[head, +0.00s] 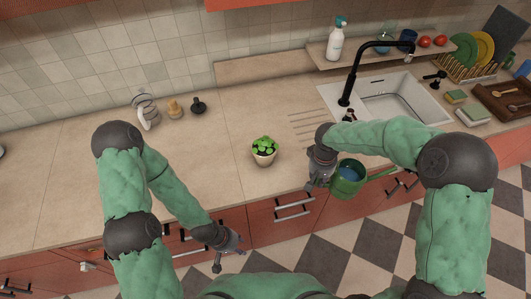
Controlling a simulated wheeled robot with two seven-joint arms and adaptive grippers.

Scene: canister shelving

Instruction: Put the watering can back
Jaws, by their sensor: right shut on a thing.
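A green watering can (347,181) with a long spout pointing right hangs at the counter's front edge, right of the potted plant. My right gripper (326,182) is shut on the watering can at its left side; the fingers are partly hidden by the wrist. A bluish surface shows inside the can's round opening. A small potted plant (264,151) with green leaves stands upright on the counter. My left gripper (229,253) is low in front of the drawers, away from the can; its fingers look apart and empty.
The wooden counter (80,185) is mostly clear on the left. A sink (395,101) with a black faucet (352,78) lies behind the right arm. A raised shelf (312,55) holds a spray bottle (335,40).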

